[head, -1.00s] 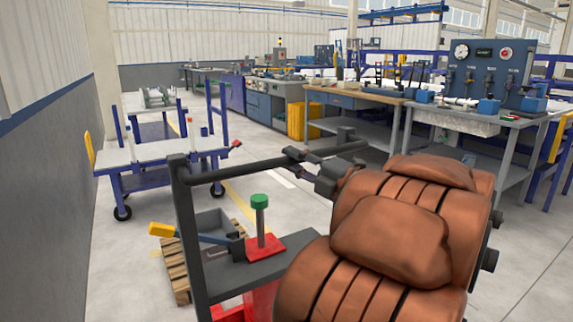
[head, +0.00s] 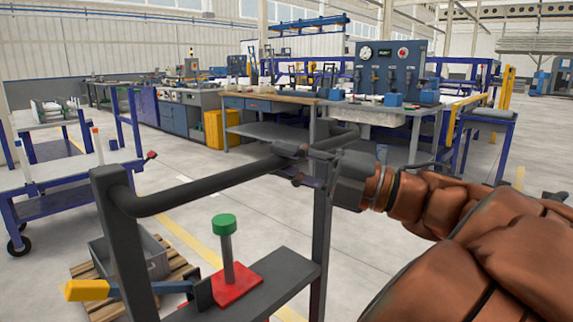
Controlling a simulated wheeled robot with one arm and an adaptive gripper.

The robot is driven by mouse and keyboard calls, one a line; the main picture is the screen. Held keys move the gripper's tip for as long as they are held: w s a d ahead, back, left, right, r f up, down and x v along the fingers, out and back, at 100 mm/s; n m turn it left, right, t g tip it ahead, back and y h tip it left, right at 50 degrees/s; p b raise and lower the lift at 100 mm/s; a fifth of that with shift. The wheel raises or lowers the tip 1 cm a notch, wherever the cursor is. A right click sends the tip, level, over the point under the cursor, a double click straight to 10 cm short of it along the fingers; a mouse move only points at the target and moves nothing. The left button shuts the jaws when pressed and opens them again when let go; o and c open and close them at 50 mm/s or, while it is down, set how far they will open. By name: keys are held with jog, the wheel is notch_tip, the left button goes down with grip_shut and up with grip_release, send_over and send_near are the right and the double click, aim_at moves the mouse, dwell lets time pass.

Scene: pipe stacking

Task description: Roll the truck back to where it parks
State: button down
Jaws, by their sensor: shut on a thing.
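The truck's dark grey handle bar (head: 215,186) runs across the near middle of the head view, between two uprights. My gripper (head: 298,163) is shut on this bar near its right part. On the truck's dark shelf (head: 281,285) stand a red base (head: 236,283) with a post and green knob (head: 223,224), and a yellow-ended blue lever (head: 90,291). The truck's lower part is out of view. The parking place cannot be made out.
A grey bin (head: 153,255) on a wooden pallet lies just beyond the truck at left. A blue-framed cart (head: 62,206) stands further left. Workbenches (head: 285,131) and a gauge panel (head: 391,72) line the back. Open floor with yellow lines lies between.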

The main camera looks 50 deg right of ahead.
jog(key=shift+s+d+r, duration=0.1)
jog(key=c, duration=1)
grip_release()
